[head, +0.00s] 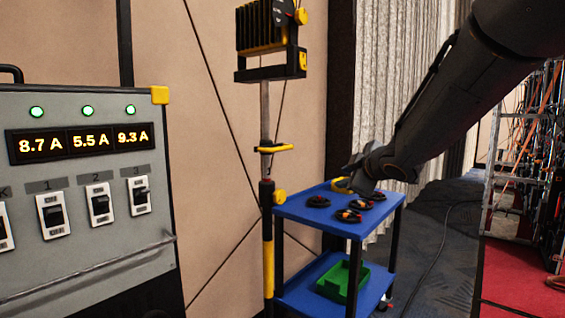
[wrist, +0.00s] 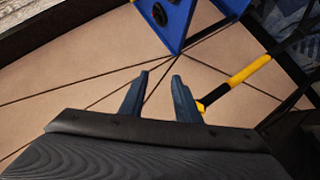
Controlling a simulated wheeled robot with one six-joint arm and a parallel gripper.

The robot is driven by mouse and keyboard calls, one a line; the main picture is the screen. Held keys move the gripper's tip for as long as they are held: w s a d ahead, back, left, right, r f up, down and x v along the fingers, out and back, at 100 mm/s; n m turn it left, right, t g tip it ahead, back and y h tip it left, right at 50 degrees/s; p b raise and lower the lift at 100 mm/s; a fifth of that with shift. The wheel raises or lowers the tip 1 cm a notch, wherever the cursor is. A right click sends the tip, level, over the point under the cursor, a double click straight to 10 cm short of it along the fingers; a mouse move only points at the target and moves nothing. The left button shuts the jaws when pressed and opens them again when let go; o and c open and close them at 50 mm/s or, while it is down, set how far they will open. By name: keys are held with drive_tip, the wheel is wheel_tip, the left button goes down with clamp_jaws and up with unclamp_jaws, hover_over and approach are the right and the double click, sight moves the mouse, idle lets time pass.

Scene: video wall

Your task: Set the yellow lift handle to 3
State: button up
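A yellow lift handle (head: 275,149) sticks out from the upright stand pole (head: 265,105), below the black lamp head (head: 270,40). It looks about level. No numbered scale is readable beside it. My gripper (head: 350,172) is right of the pole, over the blue cart, apart from the handle. In the wrist view my gripper (wrist: 160,76) has its two dark fingers spread with nothing between them. A yellow tube (wrist: 235,83) of the stand shows right of the fingers. I cannot pick out the handle for sure there.
The blue cart (head: 312,222) holds several dark cable coils and a green tray (head: 343,279) below. A grey panel (head: 90,240) with numbered switches stands left, reading 8.7 A, 5.5 A and 9.3 A. A yellow knob (head: 279,197) sits lower on the stand.

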drive_tip(key=w+a+r+n+y+b, duration=0.2)
drive_tip(key=w+a+r+n+y, duration=0.1)
drive_tip(key=a+r+n+y, duration=0.3)
drive_tip(key=n+g+y+b, duration=0.2)
drive_tip(key=n+g+y, duration=0.15)
drive_tip(key=n, duration=0.45)
approach(283, 148)
drive_tip(key=x, duration=0.3)
drive_tip(key=shift+h, duration=0.45)
drive_tip(key=x, duration=0.7)
drive_tip(key=shift+w+a+r, duration=0.1)
drive_tip(key=shift+w+a, duration=0.1)
drive_tip(key=shift+a, duration=0.1)
clamp_jaws()
